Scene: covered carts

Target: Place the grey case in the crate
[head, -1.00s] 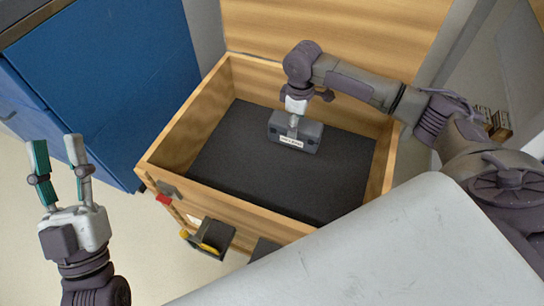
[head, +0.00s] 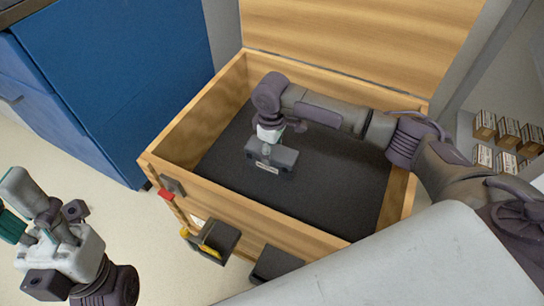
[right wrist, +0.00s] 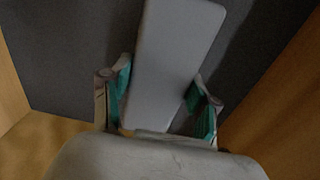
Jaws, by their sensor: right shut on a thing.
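The grey case (head: 284,159), a dark block with a pale label on its front, is inside the wooden crate (head: 255,217), low over its dark floor. I cannot tell whether it touches the floor. My right gripper (head: 267,148) reaches down from above and is shut on the case's top. In the right wrist view, the case (right wrist: 172,45) lies between the teal finger pads, with the dark floor behind it. My left gripper (head: 17,207) is open and empty at the lower left, outside the crate.
The crate's wooden lid (head: 340,35) stands open at the back. A blue cabinet (head: 120,80) stands to the left. Small boxes (head: 507,130) sit on a shelf at the right. Dark latches (head: 218,240) stick out at the crate's front. Free floor surrounds the case inside.

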